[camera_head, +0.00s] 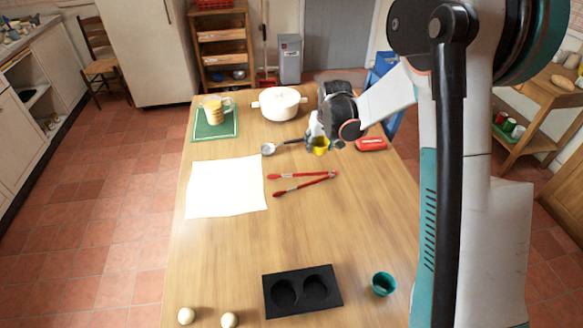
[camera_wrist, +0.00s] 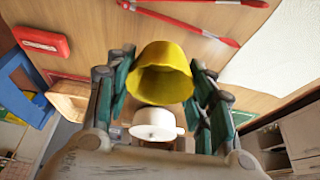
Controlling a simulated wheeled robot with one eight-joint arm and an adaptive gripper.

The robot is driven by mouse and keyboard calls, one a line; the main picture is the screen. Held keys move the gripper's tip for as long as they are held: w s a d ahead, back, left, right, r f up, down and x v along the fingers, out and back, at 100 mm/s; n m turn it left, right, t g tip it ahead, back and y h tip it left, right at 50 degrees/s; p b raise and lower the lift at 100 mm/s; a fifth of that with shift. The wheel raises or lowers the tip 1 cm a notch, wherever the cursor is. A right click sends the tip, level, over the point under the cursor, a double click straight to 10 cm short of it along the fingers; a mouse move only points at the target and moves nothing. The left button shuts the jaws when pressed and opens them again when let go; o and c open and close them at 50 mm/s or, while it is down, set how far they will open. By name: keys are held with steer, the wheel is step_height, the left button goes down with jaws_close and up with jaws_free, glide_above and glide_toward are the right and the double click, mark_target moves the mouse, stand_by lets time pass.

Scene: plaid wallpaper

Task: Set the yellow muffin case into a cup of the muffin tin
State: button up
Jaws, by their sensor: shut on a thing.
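The yellow muffin case (camera_wrist: 163,64) is between the two fingers of my gripper (camera_wrist: 160,85) in the wrist view, and the gripper is shut on it. The black muffin tin (camera_head: 302,273) lies at the table's near end, with two round cups that look empty. My arm hides part of the table's right side.
Red tongs (camera_head: 303,183) and a white sheet (camera_head: 227,188) lie mid-table. A teal case (camera_head: 383,284) stands right of the tin, two pale eggs (camera_head: 186,316) to its left.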

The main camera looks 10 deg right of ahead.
step_height(320, 180, up, 4)
glide_above(315, 161)
steer(key=s, duration=0.2)
steer(key=f+b, duration=0.3)
steer(key=f, duration=0.7)
steer(key=f+b, duration=0.3)
steer(key=f, duration=0.7)
steer(key=shift+w, duration=0.2)
steer(key=shift+f, duration=0.1)
steer(key=o, duration=0.8)
